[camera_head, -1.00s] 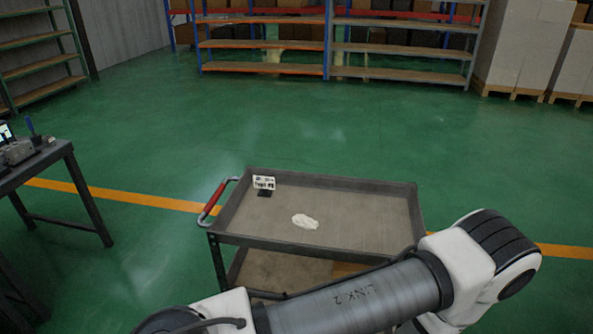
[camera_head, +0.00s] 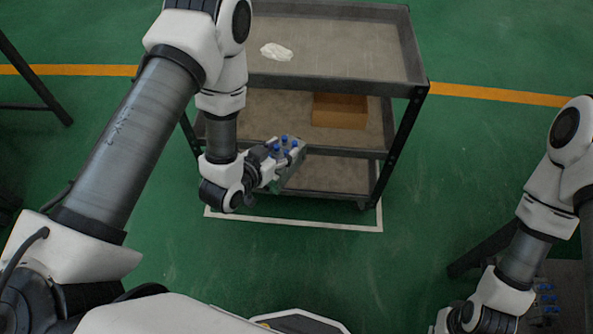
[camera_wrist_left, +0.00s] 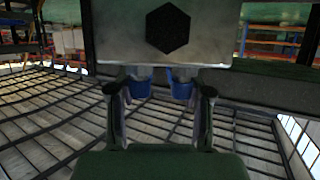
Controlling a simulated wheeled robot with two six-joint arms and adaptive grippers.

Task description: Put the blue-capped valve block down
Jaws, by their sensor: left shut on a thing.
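The blue-capped valve block (camera_head: 290,165) is a grey metal block with several blue caps. It is in my left gripper (camera_head: 265,168), which is shut on it. In the head view the block is tilted in front of the cart's lower shelves; I cannot tell whether it touches anything. In the left wrist view the metal block (camera_wrist_left: 165,30) shows a black hexagon, with blue parts near the fingertips of the left gripper (camera_wrist_left: 160,82). My right arm is at the lower right; its fingers are out of view.
A grey cart (camera_head: 345,80) stands ahead, with a whitish crumpled item (camera_head: 277,52) on top and a cardboard box (camera_head: 340,110) on its middle shelf. White lines mark the floor around it. More blue-capped parts (camera_head: 547,298) lie at the lower right.

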